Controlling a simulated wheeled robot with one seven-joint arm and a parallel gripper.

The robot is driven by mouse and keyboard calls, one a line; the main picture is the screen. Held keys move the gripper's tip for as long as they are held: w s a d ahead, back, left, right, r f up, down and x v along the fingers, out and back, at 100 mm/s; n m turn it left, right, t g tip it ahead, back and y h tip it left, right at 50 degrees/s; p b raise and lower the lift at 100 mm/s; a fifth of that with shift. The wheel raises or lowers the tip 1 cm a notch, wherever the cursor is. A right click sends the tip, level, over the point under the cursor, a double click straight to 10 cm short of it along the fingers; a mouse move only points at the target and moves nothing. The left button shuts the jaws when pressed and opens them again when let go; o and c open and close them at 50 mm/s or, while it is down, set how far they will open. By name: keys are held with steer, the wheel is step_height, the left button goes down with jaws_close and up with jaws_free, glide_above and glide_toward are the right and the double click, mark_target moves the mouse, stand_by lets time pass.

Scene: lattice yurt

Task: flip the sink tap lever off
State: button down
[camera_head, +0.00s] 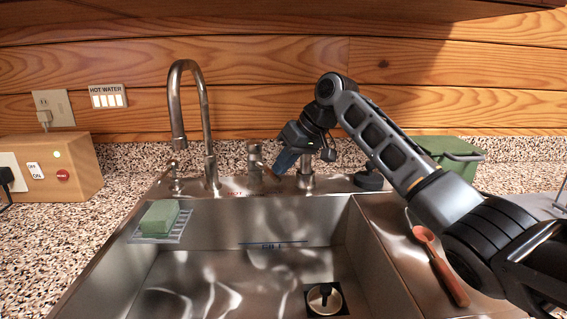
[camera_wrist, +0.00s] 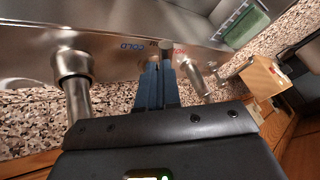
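The sink tap's short metal lever body (camera_head: 255,160) stands on the sink's back deck, right of the tall gooseneck spout (camera_head: 207,120). A thin part slants from it to the lower right. My gripper (camera_head: 276,172) is just right of this body, its blue fingers pointing down and to the left. In the wrist view, my gripper's fingers (camera_wrist: 160,66) look close together with nothing visible held between them. A round metal end (camera_wrist: 166,47) lies just beyond the fingertips, between the COLD and HOT marks. I cannot tell whether the fingers touch it.
A metal post (camera_head: 306,172) stands right behind my gripper. Green soap (camera_head: 160,217) lies on a rack at the sink's left. The basin (camera_head: 225,262) below is open.

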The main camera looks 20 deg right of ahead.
steer(key=shift+s+f, duration=0.1)
steer(key=shift+f, duration=0.2)
